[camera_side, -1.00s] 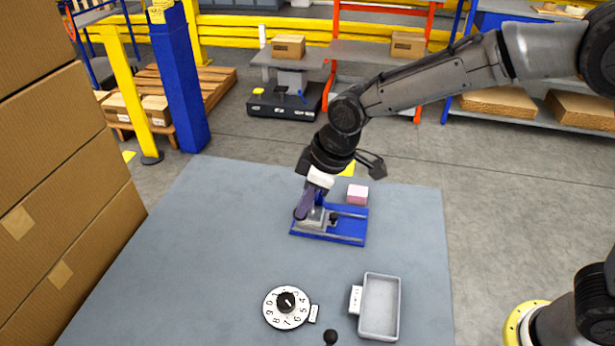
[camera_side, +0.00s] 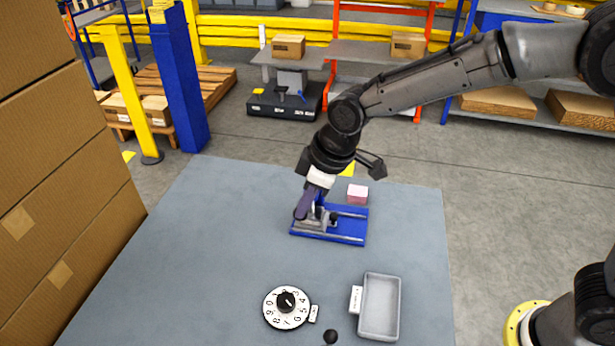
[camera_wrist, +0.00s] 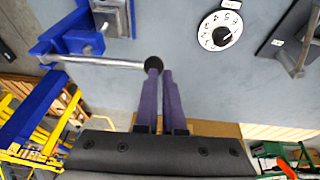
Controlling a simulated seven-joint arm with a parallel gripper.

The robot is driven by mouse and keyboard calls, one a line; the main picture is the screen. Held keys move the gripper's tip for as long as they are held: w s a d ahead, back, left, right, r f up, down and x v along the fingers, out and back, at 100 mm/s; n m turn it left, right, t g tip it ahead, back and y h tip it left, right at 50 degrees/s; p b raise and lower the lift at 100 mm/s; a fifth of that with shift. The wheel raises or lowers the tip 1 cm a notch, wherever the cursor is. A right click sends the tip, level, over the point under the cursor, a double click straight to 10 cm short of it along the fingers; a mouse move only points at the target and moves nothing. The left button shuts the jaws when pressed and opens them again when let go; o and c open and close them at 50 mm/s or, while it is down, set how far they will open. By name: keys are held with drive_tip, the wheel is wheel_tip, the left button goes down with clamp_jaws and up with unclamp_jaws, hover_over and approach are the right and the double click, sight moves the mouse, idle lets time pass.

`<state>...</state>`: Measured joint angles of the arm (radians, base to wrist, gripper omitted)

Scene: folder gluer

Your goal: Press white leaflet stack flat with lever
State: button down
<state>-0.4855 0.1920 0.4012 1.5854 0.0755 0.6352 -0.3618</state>
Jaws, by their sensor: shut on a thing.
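The blue press (camera_side: 350,239) stands on the grey table, with a grey metal block (camera_side: 312,222) at its left side. In the wrist view the press (camera_wrist: 62,30) is at upper left. Its lever (camera_wrist: 105,62) is a metal rod lying nearly level across that picture, ending in a black ball knob (camera_wrist: 154,63). My gripper (camera_wrist: 159,73) has its purple fingers shut on the knob. In the side view my gripper (camera_side: 302,212) is in front of the press and hides part of it. I cannot make out the white leaflet stack; the press or gripper may hide it.
A pink block (camera_side: 357,193) sits behind the press. A numbered dial (camera_side: 286,308), a grey tray (camera_side: 380,308) and a black knob (camera_side: 330,337) are toward the front. Stacked cartons (camera_side: 60,200) stand at the left. The table's left and middle are clear.

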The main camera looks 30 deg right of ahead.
drive_tip(key=shift+s+f, duration=0.25)
drive_tip(key=shift+f, duration=0.25)
drive_tip(key=s+a+v, duration=0.1)
drive_tip(key=v, duration=1.3)
drive_tip(key=shift+a+r, duration=0.3)
drive_tip(key=shift+r, duration=0.05)
drive_tip(key=s+d+r+m+t, duration=0.1)
drive_tip(key=s+d+r+m, duration=0.2)
drive_tip(key=d, duration=0.5)
drive_tip(key=s+d+r+m+t, duration=0.15)
drive_tip(key=s+d+r, duration=0.3)
drive_tip(key=d, duration=0.45)
drive_tip(key=s+d+f+m+h, duration=0.1)
drive_tip(key=s+d+f+m, duration=0.1)
drive_tip(key=s+f, duration=0.3)
drive_tip(key=s+d+f+m+h, duration=0.1)
drive_tip(key=s+d+f+m, duration=0.1)
drive_tip(key=s+f, duration=0.3)
drive_tip(key=s+d, duration=0.1)
drive_tip(key=s, duration=0.2)
drive_tip(key=shift+s+d, duration=0.3)
drive_tip(key=shift+s, duration=0.05)
